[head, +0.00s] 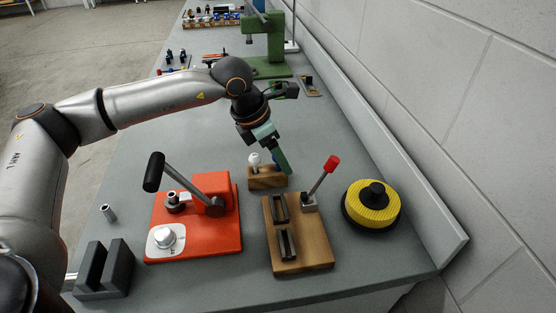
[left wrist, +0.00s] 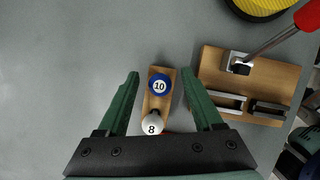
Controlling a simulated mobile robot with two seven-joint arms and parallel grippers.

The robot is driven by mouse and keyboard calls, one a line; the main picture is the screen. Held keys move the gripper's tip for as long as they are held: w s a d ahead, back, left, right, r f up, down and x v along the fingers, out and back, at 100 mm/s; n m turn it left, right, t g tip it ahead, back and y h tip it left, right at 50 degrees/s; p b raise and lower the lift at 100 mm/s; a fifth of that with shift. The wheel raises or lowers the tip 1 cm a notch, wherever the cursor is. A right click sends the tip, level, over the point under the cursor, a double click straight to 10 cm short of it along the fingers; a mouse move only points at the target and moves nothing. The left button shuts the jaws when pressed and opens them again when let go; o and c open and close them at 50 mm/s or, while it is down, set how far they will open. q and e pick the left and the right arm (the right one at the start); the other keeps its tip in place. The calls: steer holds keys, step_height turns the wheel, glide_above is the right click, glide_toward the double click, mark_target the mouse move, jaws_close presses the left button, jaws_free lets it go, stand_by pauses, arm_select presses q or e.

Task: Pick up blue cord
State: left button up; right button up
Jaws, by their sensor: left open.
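No cord shows plainly. A blue round knob marked 10 (left wrist: 159,86) stands on a small wooden block (left wrist: 157,110), beside a white knob marked 8 (left wrist: 152,124). In the head view the white knob (head: 254,158) stands at the left of the same block (head: 266,184), and the blue knob is mostly hidden behind my gripper. My left gripper (head: 281,163) points down over the block with its green fingers apart. In the left wrist view the fingers lie on both sides of the block, with the blue knob between their tips; I see no contact. My right gripper is not in view.
A wooden fixture (head: 309,250) with a red-knobbed lever (head: 331,163) stands just right of the block. A red plate (head: 226,236) with a black-handled lever lies left, a yellow disc (head: 372,207) right. A green press (head: 272,50) stands behind. A wall runs along the right.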

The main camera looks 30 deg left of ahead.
arm_select(q)
steer(key=shift+c, duration=0.3)
jaws_close()
stand_by(0.3)
